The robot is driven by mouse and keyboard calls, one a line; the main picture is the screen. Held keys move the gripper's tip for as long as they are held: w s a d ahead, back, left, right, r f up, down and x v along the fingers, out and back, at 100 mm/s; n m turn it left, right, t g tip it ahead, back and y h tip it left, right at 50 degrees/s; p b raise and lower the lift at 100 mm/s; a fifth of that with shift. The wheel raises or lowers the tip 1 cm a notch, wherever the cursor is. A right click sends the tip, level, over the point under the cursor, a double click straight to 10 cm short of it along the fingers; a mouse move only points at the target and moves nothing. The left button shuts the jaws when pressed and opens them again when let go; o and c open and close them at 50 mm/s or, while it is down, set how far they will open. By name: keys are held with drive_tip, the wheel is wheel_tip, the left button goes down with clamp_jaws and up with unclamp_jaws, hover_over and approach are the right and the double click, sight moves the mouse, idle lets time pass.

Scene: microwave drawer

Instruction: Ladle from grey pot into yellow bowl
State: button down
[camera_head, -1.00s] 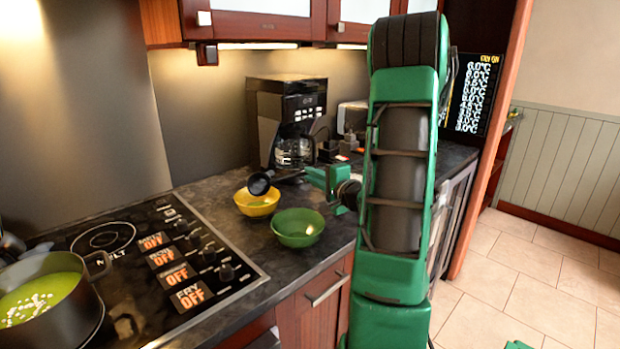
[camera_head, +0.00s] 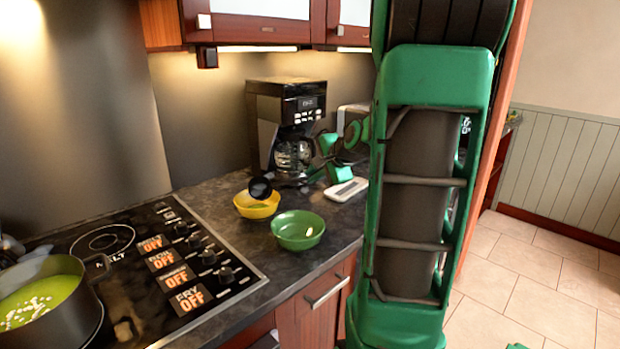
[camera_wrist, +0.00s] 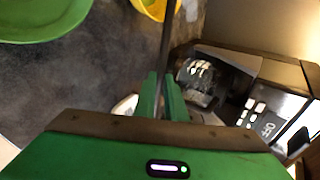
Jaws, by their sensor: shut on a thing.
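The grey pot (camera_head: 72,312) stands on the cooktop at the lower left, with green soup and white bits in it. The yellow bowl (camera_head: 256,210) sits on the dark counter; its rim edge also shows in the wrist view (camera_wrist: 150,8). My gripper (camera_head: 328,160) is shut on the ladle's thin dark handle (camera_wrist: 167,40), seen between the fingers (camera_wrist: 162,92) in the wrist view. The ladle's black cup (camera_head: 260,188) is at the yellow bowl's back rim in the head view, apparently above it and tilted. Whether the cup holds soup cannot be told.
A green bowl (camera_head: 298,230) stands right beside the yellow bowl, near the counter's front edge. A coffee machine (camera_head: 285,125) stands behind, close to my gripper. A white device (camera_head: 346,190) lies on the counter. The cooktop knobs (camera_head: 208,255) are left of the bowls.

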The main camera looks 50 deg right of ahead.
drive_tip(key=g+y, duration=0.1)
drive_tip(key=g, duration=0.2)
drive_tip(key=r+g+y, duration=0.1)
drive_tip(key=g, duration=0.5)
drive_tip(key=shift+r+g+y, duration=0.35)
drive_tip(key=shift+g+y, duration=0.05)
drive_tip(key=shift+s, duration=0.15)
idle(0.4)
